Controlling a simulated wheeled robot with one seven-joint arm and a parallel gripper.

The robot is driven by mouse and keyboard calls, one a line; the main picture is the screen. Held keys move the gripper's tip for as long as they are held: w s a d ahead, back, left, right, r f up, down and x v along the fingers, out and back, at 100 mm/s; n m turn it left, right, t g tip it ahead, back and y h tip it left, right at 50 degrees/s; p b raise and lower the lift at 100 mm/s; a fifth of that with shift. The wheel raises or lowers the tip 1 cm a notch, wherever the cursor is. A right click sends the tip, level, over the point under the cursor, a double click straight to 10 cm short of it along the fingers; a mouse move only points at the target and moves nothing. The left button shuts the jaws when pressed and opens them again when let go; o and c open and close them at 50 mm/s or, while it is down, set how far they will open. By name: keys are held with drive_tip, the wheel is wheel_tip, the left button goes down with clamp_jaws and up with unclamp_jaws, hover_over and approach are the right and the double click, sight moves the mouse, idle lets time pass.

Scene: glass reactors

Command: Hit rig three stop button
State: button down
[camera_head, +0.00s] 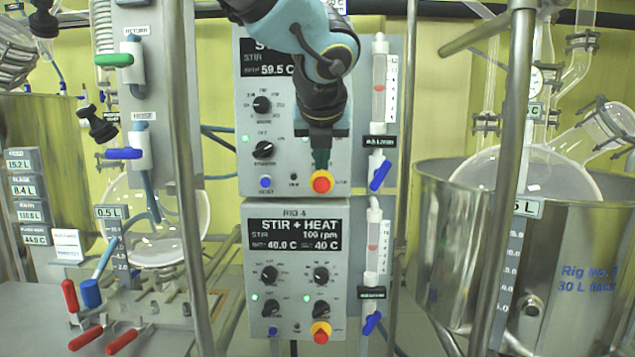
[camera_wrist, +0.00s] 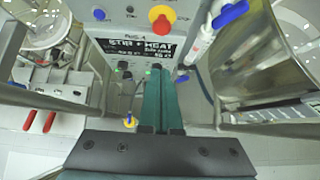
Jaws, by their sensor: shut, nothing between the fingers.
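The upper control panel (camera_head: 290,120) has a red stop button on a yellow collar (camera_head: 321,182) at its lower right; its name label is hidden behind my arm. The button also shows at the top of the wrist view (camera_wrist: 161,18). My gripper (camera_head: 320,163) is shut and empty, pointing down just above this button in the head view. In the wrist view its green fingers (camera_wrist: 160,72) end apart from the button in the picture; I cannot tell the gap in depth. The lower panel, labelled RIG 4 (camera_head: 295,213), has its own red button (camera_head: 321,333).
A blue reset button (camera_head: 265,182) sits left on the upper panel. A flowmeter with a blue valve handle (camera_head: 380,175) stands close on the right. Metal posts (camera_head: 182,150) flank the panels. A steel vessel (camera_head: 580,260) stands right; red-handled valves (camera_head: 86,338) lie lower left.

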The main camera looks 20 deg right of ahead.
approach(322, 190)
wheel_tip(322, 190, down, 4)
drive_tip(key=w+p, duration=0.1)
drive_tip(key=w+d, duration=0.1)
drive_tip(key=w, duration=0.1)
drive_tip(key=shift+d+p, duration=0.15)
drive_tip(key=shift+p, duration=0.2)
drive_tip(key=shift+w+d+f, duration=0.1)
drive_tip(key=shift+w+d, duration=0.2)
drive_tip(key=shift+w, duration=0.2)
